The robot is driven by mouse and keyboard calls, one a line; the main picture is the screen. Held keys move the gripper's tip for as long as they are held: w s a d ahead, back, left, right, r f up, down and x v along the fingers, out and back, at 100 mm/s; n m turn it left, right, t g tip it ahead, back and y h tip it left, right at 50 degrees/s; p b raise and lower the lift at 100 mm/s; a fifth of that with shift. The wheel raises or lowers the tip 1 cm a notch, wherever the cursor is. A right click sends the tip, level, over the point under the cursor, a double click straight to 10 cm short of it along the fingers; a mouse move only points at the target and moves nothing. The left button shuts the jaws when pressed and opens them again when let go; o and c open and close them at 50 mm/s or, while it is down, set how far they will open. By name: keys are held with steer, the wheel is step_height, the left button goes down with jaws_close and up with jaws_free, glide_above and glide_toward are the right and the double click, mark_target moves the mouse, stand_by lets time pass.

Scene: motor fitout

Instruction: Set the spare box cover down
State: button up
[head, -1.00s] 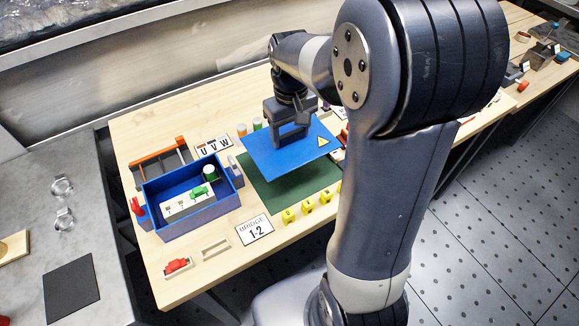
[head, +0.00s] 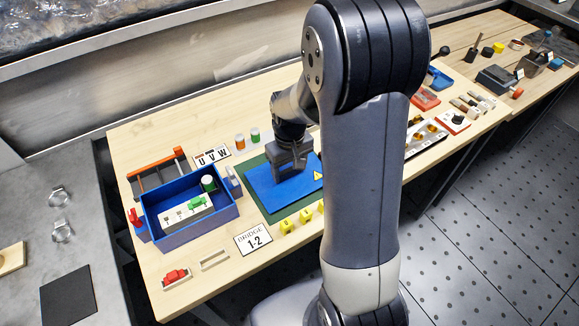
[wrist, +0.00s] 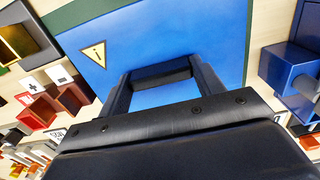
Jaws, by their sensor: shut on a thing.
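The spare box cover (head: 262,187) is a flat blue plate with a yellow warning triangle. In the head view it lies level over the green mat (head: 262,160), seemingly on it; I cannot tell whether a thin gap is left. My gripper (head: 290,172) is above the cover and shut on it. In the wrist view my gripper (wrist: 162,85) has its two fingers at either side of a dark handle-like bar on the blue cover (wrist: 190,35). My arm hides the cover's right part in the head view.
A blue open box (head: 165,225) with a white terminal block stands to the left. Yellow pieces (head: 288,226) line the mat's front edge, beside a "BRIDGE 1-2" card (head: 253,237). Orange and green spools (head: 240,141) stand behind the mat. A tray (head: 428,140) lies to the right.

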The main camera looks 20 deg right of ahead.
mark_target(289, 169)
steer(key=shift+f, duration=0.1)
steer(key=o, duration=1.3)
step_height(289, 169, up, 12)
steer(key=shift+r, duration=0.1)
